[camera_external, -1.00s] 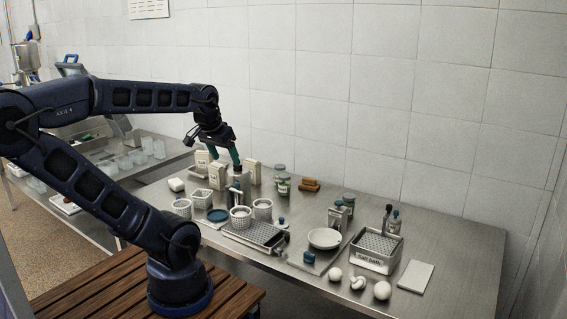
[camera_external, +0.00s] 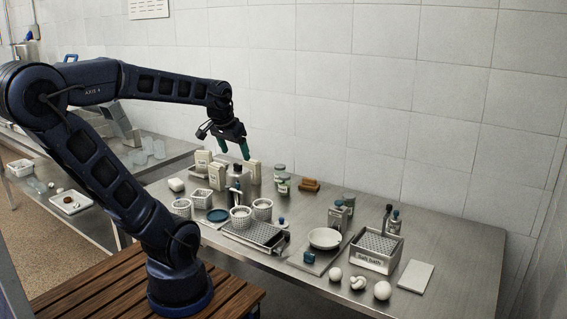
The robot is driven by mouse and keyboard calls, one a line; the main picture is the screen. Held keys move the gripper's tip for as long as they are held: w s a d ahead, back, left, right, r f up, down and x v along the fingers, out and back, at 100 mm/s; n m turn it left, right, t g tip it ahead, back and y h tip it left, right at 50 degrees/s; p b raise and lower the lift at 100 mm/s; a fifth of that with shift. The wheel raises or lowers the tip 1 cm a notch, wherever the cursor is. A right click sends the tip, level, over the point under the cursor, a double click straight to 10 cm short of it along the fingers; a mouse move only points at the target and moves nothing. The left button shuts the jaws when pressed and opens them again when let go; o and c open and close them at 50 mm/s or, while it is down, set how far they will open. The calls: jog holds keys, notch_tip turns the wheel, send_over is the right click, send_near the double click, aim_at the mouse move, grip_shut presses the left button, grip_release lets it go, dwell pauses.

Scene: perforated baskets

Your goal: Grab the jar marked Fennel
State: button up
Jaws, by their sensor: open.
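My gripper (camera_external: 234,152) is open and empty, pointing down above the back left of the steel table, over the pale cartons. Two small jars with green-grey lids, a rear one (camera_external: 279,172) and a front one (camera_external: 284,185), stand to the right of and below my gripper in the picture. Another lidded jar (camera_external: 349,203) stands farther right, partly behind a container. The labels are too small to read, so I cannot tell which jar is marked Fennel.
Pale cartons (camera_external: 203,161) stand close under my gripper. White perforated baskets (camera_external: 240,219), a plate (camera_external: 324,238) and a metal basket (camera_external: 376,252) fill the middle and right. Brown blocks (camera_external: 309,185) lie beside the jar pair. The table's (camera_external: 455,235) right end is mostly clear.

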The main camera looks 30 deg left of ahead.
jog(key=w+a+f+m, duration=0.1)
jog(key=w+f, duration=0.1)
jog(key=w, duration=1)
jog(key=m+h, duration=0.2)
jog(key=m, duration=0.1)
send_over(282, 177)
jog(key=s, duration=0.2)
jog(key=f, duration=1.3)
jog(key=a+f, duration=0.1)
jog(key=f, duration=0.6)
jog(key=shift+w, duration=0.25)
jog(key=x, duration=0.5)
jog(key=shift+s, duration=0.1)
jog(key=shift+w+x, duration=0.15)
jog(key=shift+x, duration=1.2)
jog(key=shift+w+x, duration=0.15)
jog(key=shift+x, duration=1.25)
jog(key=shift+r, duration=0.1)
jog(key=c, duration=1.2)
